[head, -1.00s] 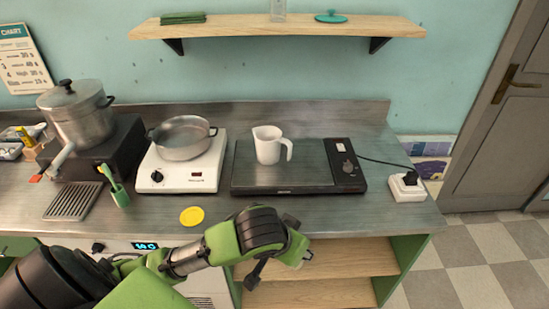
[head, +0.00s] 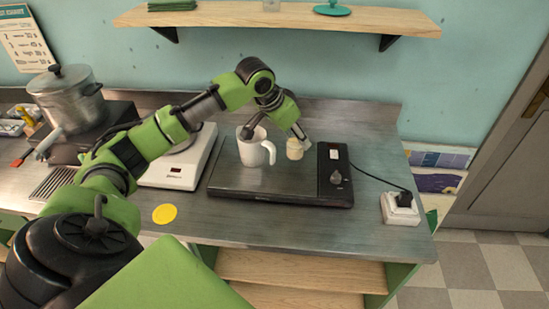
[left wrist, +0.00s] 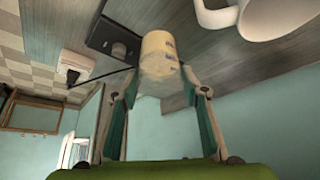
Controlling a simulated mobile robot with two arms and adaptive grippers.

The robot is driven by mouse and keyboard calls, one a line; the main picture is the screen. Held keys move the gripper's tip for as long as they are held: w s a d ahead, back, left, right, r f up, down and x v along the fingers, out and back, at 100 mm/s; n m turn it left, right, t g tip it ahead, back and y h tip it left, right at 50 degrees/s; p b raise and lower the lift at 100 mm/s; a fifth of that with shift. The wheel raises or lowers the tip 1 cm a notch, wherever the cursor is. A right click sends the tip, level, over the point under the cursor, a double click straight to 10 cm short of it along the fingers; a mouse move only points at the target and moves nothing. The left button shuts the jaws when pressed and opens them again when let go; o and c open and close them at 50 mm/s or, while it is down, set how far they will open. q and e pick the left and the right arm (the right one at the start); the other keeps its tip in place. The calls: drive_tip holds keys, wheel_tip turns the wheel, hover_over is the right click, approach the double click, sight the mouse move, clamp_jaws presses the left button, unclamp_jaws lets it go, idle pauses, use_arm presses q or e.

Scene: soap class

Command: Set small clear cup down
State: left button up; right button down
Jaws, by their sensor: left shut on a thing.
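My left gripper (head: 300,136) reaches over the flat black-and-steel hot plate (head: 235,178). It is shut on the small clear cup (head: 295,150), which looks pale yellow in its wider part. In the left wrist view, the cup (left wrist: 160,58) sits between the two fingers, yellowish at one end and clear at the other. The cup is just right of the white jug (head: 254,152), near the control panel. I cannot tell whether its base touches the plate. The jug also shows in the left wrist view (left wrist: 262,18). My right gripper is not in view.
The hot plate's dial (head: 336,178) is at its right side. A white power socket block (head: 400,210) stands at the right. A yellow disc (head: 164,214) lies in front. The shelf (head: 230,17) is above.

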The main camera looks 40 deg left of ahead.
sight(293, 154)
use_arm(q)
drive_tip(key=shift+w+a+r, duration=0.25)
drive_tip(key=shift+a+r, duration=0.1)
drive_tip(key=shift+a+f, duration=0.1)
drive_tip(key=shift+f, duration=0.2)
wheel_tip(293, 154, down, 8)
drive_tip(key=shift+f+p, duration=0.1)
drive_tip(key=shift+p, duration=0.95)
drive_tip(key=shift+f, duration=0.45)
drive_tip(key=o, duration=1.1)
drive_tip(key=shift+f, duration=0.1)
